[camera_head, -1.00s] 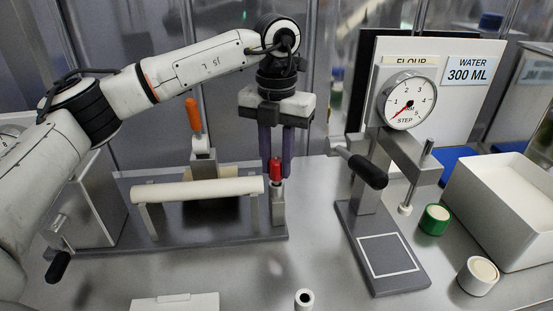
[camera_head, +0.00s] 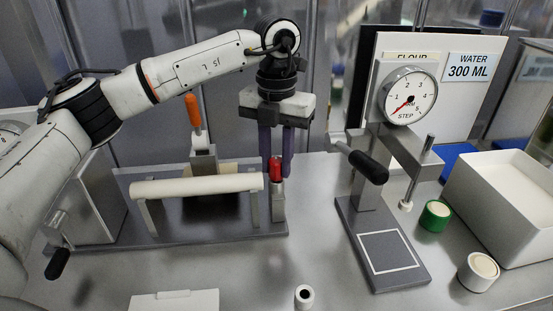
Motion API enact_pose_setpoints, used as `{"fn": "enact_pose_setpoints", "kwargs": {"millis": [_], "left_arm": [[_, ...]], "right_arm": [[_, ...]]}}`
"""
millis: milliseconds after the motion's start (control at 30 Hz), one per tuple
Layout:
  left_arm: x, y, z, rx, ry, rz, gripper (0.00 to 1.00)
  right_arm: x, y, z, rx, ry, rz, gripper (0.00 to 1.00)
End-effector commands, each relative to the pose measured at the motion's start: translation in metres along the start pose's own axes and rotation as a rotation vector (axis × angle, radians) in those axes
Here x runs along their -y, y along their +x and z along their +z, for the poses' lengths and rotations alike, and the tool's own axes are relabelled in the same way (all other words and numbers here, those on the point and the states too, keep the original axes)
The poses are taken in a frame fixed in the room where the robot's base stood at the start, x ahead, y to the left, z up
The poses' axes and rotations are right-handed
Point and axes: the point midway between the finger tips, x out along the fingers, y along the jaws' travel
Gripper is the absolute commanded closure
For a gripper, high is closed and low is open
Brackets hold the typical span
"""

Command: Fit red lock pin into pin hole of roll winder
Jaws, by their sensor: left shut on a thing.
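The red lock pin (camera_head: 276,171) stands upright at the top of the grey post (camera_head: 278,203) at the right end of the roll winder (camera_head: 190,232). My left gripper (camera_head: 276,174) points straight down over the post, with its purple fingers shut on the red pin. The pin's lower end meets the post top; the hole itself is hidden, so I cannot tell how deep it sits. A cream roll (camera_head: 210,188) lies across the winder, left of the post. My right gripper is not in view.
An orange-handled lever (camera_head: 193,112) stands behind the roll. A dial press (camera_head: 408,97) with a black handle stands to the right. A green-ringed cup (camera_head: 435,215), a white cup (camera_head: 478,271) and a white bin (camera_head: 505,215) are farther right. A small white cylinder (camera_head: 304,296) stands in front.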

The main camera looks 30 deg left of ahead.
Motion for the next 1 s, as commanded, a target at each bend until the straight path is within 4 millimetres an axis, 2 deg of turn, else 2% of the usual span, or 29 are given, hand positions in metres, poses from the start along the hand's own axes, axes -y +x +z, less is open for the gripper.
{"fn": "enact_pose_setpoints", "kwargs": {"millis": [167,200,300,500,600,1000], "left_arm": [[0.0001,-0.0002,0.0001,0.001,0.000,-0.001,1.00],[0.0000,-0.0002,0.0001,0.001,0.000,0.000,0.71],[0.0000,-0.0003,0.0001,0.001,0.000,0.000,0.54],[-0.0001,-0.0002,0.0001,0.001,0.000,0.000,0.54],[-0.0002,0.0000,0.0001,0.000,0.000,0.000,0.45],[-0.0001,-0.0001,0.0001,0.001,0.000,0.000,0.45]], "right_arm": [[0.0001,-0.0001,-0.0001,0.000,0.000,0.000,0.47],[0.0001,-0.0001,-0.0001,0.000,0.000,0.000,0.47],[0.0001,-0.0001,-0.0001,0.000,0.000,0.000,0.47],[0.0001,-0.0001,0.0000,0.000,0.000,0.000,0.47],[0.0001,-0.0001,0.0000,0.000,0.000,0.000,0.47],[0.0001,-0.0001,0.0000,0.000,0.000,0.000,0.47]]}}
